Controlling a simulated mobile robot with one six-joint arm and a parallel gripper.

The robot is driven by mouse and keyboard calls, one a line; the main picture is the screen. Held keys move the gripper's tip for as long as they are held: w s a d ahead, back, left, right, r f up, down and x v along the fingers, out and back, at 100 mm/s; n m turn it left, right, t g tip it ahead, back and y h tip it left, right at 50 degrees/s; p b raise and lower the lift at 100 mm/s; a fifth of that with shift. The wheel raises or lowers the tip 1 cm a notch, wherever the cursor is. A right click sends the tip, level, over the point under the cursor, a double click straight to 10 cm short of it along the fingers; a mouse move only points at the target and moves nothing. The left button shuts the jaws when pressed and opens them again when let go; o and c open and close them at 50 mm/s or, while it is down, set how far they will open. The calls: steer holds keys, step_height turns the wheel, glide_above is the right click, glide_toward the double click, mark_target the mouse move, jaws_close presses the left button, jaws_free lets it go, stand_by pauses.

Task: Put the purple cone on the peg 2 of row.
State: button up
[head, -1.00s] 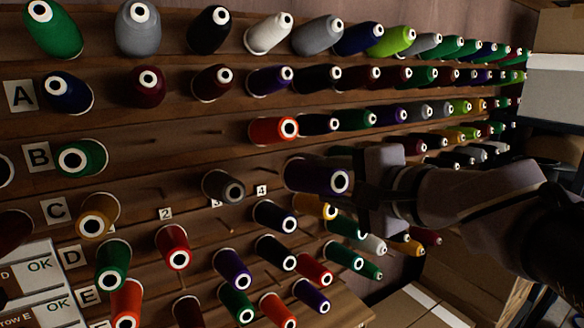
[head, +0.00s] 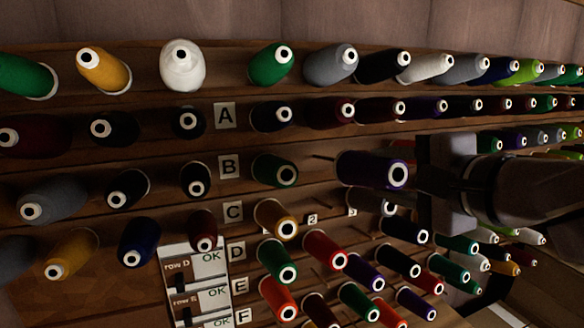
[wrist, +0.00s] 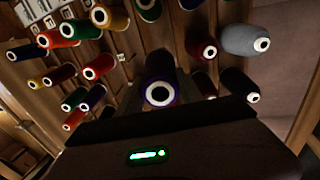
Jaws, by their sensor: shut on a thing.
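The purple cone (head: 365,168) is held by my gripper (head: 428,180) in front of the thread wall, its white-ringed end facing out. In the wrist view the cone (wrist: 160,88) sits just beyond the dark jaws (wrist: 165,122). The fingertips are not clearly seen. The number 2 label (head: 312,218) is on the wall between rows C and D, left of the held cone. A bare peg (head: 322,157) shows in row B, right of the green cone. The held cone is apart from this peg and hides part of the wall behind it.
Row letters run down the board, such as B (head: 230,167) and C (head: 234,212). A yellow cone (head: 272,214) stands first in row C. Cones crowd the rows above and below.

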steer(key=x, duration=1.1)
steer(key=shift+w+a+r, duration=0.2)
steer(key=shift+w+a, duration=0.05)
steer(key=shift+a, duration=0.1)
steer(key=shift+f+b, duration=0.15)
steer(key=shift+b, duration=0.25)
steer(key=shift+f+b, duration=0.15)
steer(key=shift+b, duration=0.15)
steer(key=o, duration=1.3)
steer(key=shift+o, duration=0.2)
steer(key=shift+s, duration=0.15)
